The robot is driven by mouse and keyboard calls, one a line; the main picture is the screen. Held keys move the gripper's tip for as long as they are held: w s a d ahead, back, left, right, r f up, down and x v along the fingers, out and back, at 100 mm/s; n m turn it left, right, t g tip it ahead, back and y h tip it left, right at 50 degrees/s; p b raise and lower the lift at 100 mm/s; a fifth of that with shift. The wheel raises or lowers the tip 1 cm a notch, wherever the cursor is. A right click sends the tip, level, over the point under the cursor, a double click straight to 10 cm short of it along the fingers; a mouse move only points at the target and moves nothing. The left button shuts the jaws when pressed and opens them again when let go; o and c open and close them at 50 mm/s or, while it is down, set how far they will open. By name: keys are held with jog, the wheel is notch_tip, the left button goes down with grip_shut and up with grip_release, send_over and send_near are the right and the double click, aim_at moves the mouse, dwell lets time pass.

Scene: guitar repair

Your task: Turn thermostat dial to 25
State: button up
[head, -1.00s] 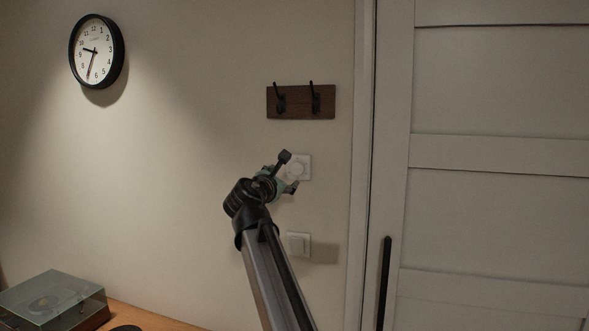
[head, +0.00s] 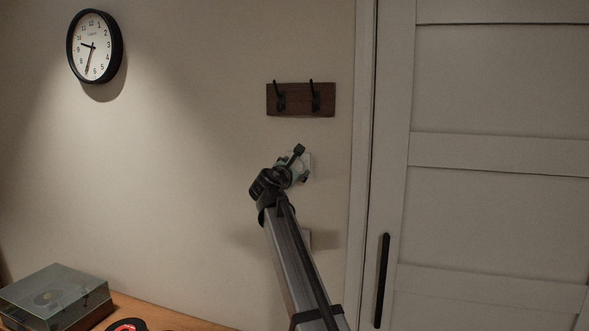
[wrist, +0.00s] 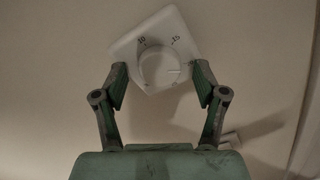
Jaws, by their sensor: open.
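The thermostat is a white square plate with a round white dial (wrist: 158,66) in the upper middle of the wrist view. Its printed marks include one on the upper left and one on the upper right, which looks like 15. In the head view the thermostat plate (head: 307,163) is mostly hidden behind my gripper (head: 301,164). In the wrist view my green and black gripper (wrist: 160,80) is open, with one finger on each side of the dial. I cannot tell whether the fingers touch it.
A dark hook rack (head: 301,99) hangs above the thermostat. A light switch (head: 307,238) below is partly hidden by my arm. A white door (head: 490,210) with a black handle (head: 382,280) stands to the right.

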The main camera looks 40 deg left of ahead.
jog(key=c, duration=1.1)
jog(key=shift+c, duration=0.2)
jog(key=shift+b, duration=0.4)
jog(key=m+b, duration=0.3)
jog(key=shift+a+f, duration=0.1)
jog(key=shift+f, duration=0.05)
jog(key=m+b, duration=0.2)
jog(key=b, duration=0.1)
jog(key=shift+m, duration=0.4)
jog(key=m+b, duration=0.3)
jog(key=shift+b, duration=0.3)
jog(key=shift+r+m+b, duration=0.3)
jog(key=shift+m+b, duration=0.8)
jog(key=shift+m, duration=0.3)
